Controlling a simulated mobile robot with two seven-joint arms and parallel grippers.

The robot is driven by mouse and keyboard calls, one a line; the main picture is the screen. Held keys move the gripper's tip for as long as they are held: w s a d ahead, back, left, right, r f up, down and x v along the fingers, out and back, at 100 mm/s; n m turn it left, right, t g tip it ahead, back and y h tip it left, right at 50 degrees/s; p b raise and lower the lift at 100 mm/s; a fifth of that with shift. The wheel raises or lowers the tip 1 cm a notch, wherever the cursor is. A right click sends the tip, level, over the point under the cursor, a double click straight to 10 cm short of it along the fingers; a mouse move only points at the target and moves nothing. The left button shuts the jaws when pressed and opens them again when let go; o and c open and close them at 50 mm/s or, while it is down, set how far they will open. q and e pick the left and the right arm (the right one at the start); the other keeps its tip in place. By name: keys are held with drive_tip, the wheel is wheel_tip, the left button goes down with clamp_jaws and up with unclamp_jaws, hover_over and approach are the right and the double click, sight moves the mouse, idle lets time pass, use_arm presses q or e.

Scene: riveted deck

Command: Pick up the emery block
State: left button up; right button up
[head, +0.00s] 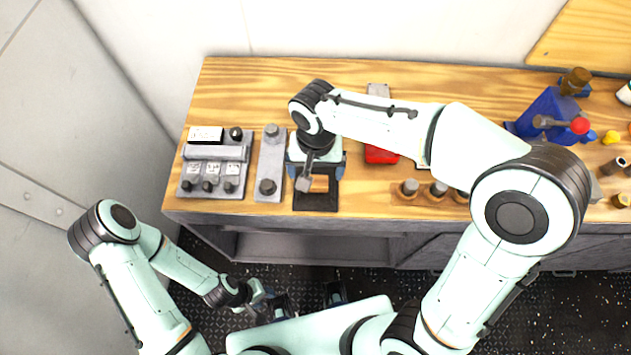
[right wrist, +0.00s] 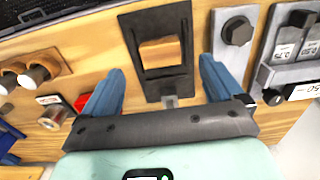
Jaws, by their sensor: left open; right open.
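The emery block (head: 319,184) looks like the small tan block in a black frame (head: 316,202) on the wooden bench. It also shows in the right wrist view (right wrist: 160,52), inside the black frame (right wrist: 163,20). My right gripper (head: 317,172) is open above the frame. Contact with the frame cannot be told. My right arm hides part of the bench. My left gripper (head: 268,299) is open and low, in front of the bench and away from the block.
A grey plate with knobs (head: 270,165) and a grey switch panel (head: 214,168) lie left of the frame. A red object (head: 380,155) and a wooden rack of pegs (head: 410,188) lie to the right. A blue vise-like tool (head: 545,112) stands further right.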

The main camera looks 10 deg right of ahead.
sight(316, 182)
drive_tip(key=f, duration=0.6)
drive_tip(key=shift+w+f, duration=0.25)
drive_tip(key=shift+f, duration=0.15)
drive_tip(key=c, duration=1.2)
